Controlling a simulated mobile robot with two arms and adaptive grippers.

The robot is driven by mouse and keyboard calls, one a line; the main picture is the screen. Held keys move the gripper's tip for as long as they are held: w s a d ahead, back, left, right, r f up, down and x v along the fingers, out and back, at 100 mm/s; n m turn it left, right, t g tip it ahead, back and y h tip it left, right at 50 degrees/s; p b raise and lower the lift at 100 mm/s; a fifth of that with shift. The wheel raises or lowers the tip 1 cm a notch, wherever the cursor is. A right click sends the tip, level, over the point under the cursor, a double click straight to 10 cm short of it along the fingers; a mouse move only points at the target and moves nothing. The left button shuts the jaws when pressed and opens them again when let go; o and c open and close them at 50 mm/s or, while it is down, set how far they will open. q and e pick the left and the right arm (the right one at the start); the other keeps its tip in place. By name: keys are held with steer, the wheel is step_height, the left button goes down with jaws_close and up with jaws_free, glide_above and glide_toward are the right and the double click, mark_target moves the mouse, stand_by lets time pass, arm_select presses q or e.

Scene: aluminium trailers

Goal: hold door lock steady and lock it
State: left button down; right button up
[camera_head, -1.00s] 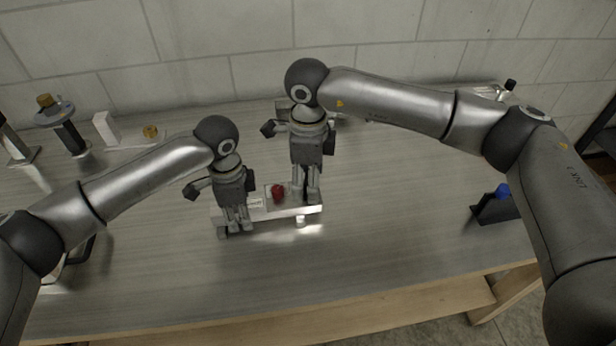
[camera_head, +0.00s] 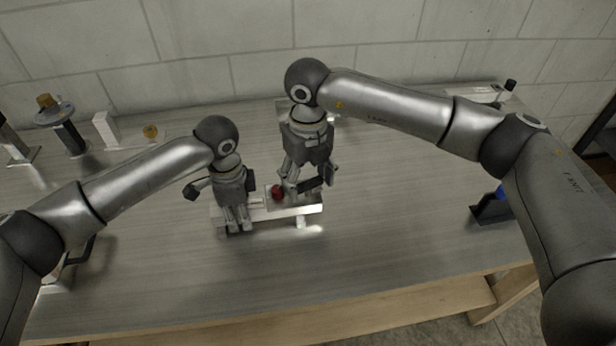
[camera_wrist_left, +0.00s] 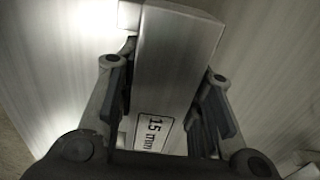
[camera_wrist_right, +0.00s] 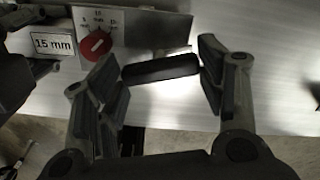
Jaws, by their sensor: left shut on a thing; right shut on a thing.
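The door lock is a bright metal bar (camera_head: 262,213) with a red knob (camera_head: 278,192), lying on the table. Its "15 mm" label shows in both wrist views (camera_wrist_left: 152,134). My left gripper (camera_head: 237,226) is shut around the lock's left end, one finger on each side. My right gripper (camera_head: 308,184) is at the lock's right end, turned and tilted. In the right wrist view, the red dial (camera_wrist_right: 97,43) is just left of my right gripper (camera_wrist_right: 160,72). Its fingers close on a black handle (camera_wrist_right: 160,69); the handle's joint with the lock is partly hidden.
A blue-topped dark holder (camera_head: 496,207) stands at the table's right. At the back left are a round-topped stand (camera_head: 68,137), a white block (camera_head: 106,129) and a small yellow piece (camera_head: 151,132). The front middle of the table is clear.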

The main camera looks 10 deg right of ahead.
mark_target(308, 182)
steer(key=m, duration=0.3)
steer(key=shift+w+m, duration=0.1)
steer(key=shift+m, duration=0.4)
steer(key=o, duration=1)
step_height(308, 182, up, 12)
stand_by(0.3)
arm_select(q)
steer(key=c, duration=0.9)
jaws_free()
